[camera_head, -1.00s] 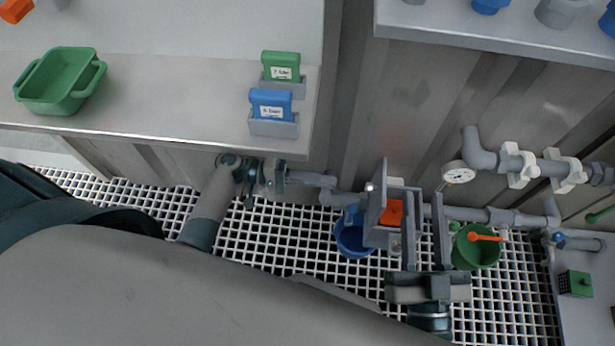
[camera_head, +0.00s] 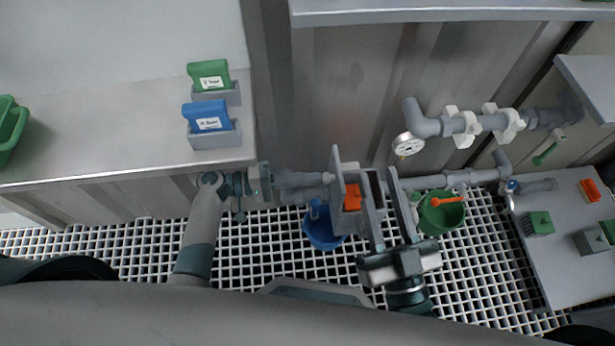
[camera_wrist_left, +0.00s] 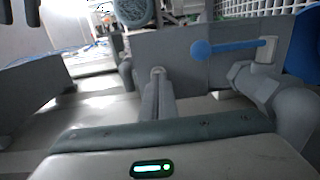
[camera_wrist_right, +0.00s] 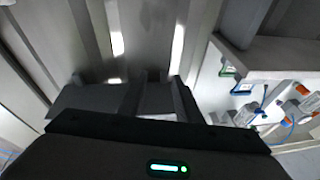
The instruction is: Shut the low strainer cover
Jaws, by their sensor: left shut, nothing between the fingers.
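The strainer (camera_head: 351,221) is a grey box low on the pipe run, with orange (camera_head: 352,197) showing inside. Its cover (camera_head: 338,176) is a grey plate standing upright at the box's left side, so it is open. My right gripper (camera_head: 379,172) is open and empty, its fingers just right of the box; touching or apart cannot be told. My left gripper (camera_head: 268,182) is shut and empty, left of the strainer by the pipe. In the left wrist view its closed fingertips (camera_wrist_left: 157,75) are before a grey surface, beside a blue-handled lever (camera_wrist_left: 235,47).
A blue bucket (camera_head: 322,236) is below the strainer and a green bucket (camera_head: 442,218) is right of my right gripper. A gauge (camera_head: 408,145) and pipes line the wall. A counter (camera_head: 110,165) overhangs at left. A grey bench (camera_head: 560,255) is at right.

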